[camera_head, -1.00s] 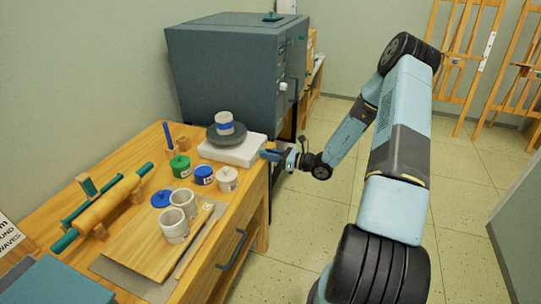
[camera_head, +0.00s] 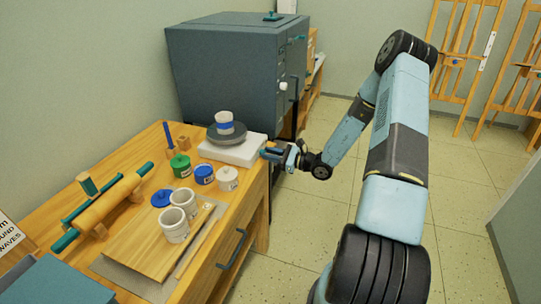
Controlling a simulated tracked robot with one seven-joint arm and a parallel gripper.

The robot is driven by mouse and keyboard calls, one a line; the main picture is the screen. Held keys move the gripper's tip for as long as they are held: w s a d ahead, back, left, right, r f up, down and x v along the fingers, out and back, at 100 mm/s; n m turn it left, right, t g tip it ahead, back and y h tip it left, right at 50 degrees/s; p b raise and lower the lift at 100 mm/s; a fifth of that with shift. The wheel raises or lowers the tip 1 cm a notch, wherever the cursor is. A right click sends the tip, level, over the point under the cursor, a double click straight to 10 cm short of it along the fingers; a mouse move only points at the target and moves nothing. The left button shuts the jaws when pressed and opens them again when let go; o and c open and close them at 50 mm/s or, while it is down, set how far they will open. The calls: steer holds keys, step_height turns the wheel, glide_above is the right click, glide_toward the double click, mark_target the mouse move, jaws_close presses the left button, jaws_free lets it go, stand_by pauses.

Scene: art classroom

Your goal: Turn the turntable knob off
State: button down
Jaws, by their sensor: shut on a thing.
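The turntable has a white base (camera_head: 225,150) and a dark round plate (camera_head: 237,135), and stands at the far right corner of the wooden table. A white cup with a blue band (camera_head: 224,123) sits on the plate. My gripper (camera_head: 266,153) is at the right side of the white base, level with it. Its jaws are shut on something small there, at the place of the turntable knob. The knob itself is hidden by the fingers, so its setting cannot be seen.
Green (camera_head: 180,166), blue (camera_head: 204,175) and white (camera_head: 227,179) pots stand in front of the turntable. Two pale cups stand on a board (camera_head: 148,247) nearer. A grey kiln (camera_head: 236,75) stands behind the table.

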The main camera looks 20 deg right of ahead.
steer(key=c, duration=0.9)
jaws_free()
steer(key=shift+c, duration=0.2)
steer(key=v, duration=1.4)
steer(key=s+a+r+n+g+h, duration=0.2)
steer(key=s+a+r+n+g, duration=0.25)
steer(key=r, duration=0.25)
steer(key=s+a+r+n+g+h, duration=0.1)
steer(key=s+a+r+n+g, duration=0.2)
steer(key=r+n, duration=0.25)
steer(key=s+a+r+n+g+h, duration=0.2)
steer(key=s+a+r+n+g, duration=0.15)
steer(key=r, duration=0.35)
steer(key=s+r+n+t+h, duration=0.6)
steer(key=s+r+n+h, duration=0.2)
steer(key=s+r, duration=0.9)
steer(key=shift+s+r+h, duration=0.3)
steer(key=shift+r+h, duration=0.1)
steer(key=shift+h, duration=0.4)
